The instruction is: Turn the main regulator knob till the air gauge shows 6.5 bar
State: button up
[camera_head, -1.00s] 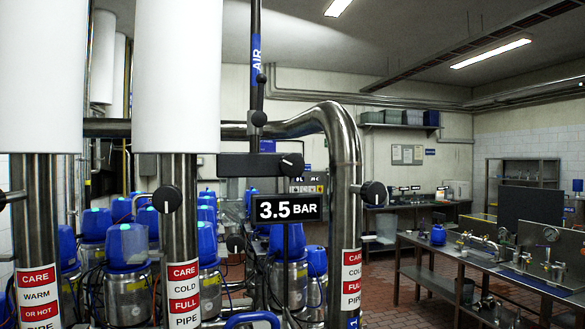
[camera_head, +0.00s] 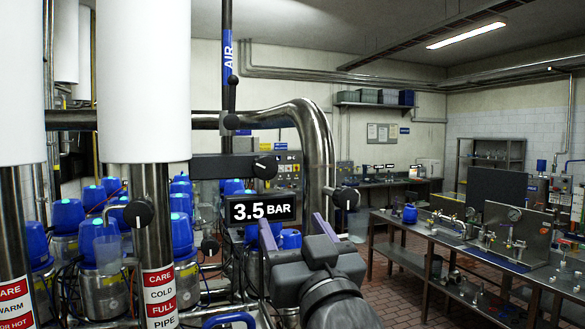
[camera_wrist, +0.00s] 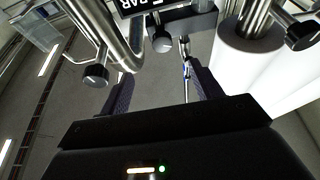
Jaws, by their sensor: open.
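The gauge display (camera_head: 262,208) reads 3.5 BAR; part of it also shows upside down in the wrist view (camera_wrist: 137,5). A round black knob with a pale mark (camera_head: 265,167) sits on a dark box above the display, near the pipe labelled AIR (camera_head: 227,62). It appears to be the same knob in the wrist view (camera_wrist: 162,42); no label names it as the main regulator. My gripper (camera_head: 297,230) is open and empty, below and right of the display, apart from the knob. Its two fingers also show in the wrist view (camera_wrist: 163,88).
Other black knobs sit on the bent steel pipe (camera_head: 345,197), the left steel pipe (camera_head: 138,213) and lower down (camera_head: 209,245). Blue-topped steel canisters (camera_head: 66,217) crowd the left. A workbench (camera_head: 450,235) stands right, with open brick floor before it.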

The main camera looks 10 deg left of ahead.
aim_at(266, 172)
jog(key=shift+a+r, duration=0.1)
jog(key=shift+r, duration=0.1)
jog(key=p+x, duration=0.9)
jog(key=x, duration=0.7)
jog(key=shift+w+a+r, duration=0.15)
jog(key=shift+r, duration=0.1)
jog(key=shift+w+a, duration=0.2)
jog(key=shift+w, duration=0.25)
jog(key=shift+s, duration=0.25)
jog(key=shift+c, duration=0.2)
jog(key=shift+w, duration=0.1)
jog(key=c, duration=0.9)
